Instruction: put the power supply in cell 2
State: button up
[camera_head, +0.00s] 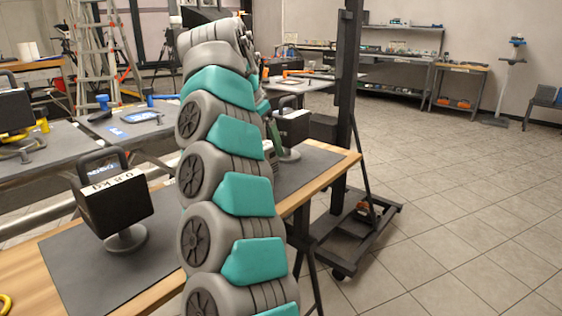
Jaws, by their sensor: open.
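My own grey and teal arm fills the middle of the head view, and my gripper cannot be made out. I cannot pick out the power supply or any numbered cell for certain. A black handled box (115,202) with a white label stands on a round grey foot on the dark mat (75,262) of the near wooden table. A second black handled box (293,126) stands farther back on the same table, right of my arm. A small pale and green item beside it is partly hidden by my arm.
A black upright post (347,100) on a wheeled base (355,240) stands just beyond the table. Grey tables (45,145) with tools are at left, near a ladder (100,50). Shelving and a workbench (458,88) line the back wall. The tiled floor (450,210) at right is clear.

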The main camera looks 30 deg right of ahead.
jog(key=shift+w+d+f, duration=0.1)
jog(key=shift+d+f, duration=0.1)
jog(key=shift+f, duration=0.45)
jog(key=shift+c, duration=0.2)
grip_shut()
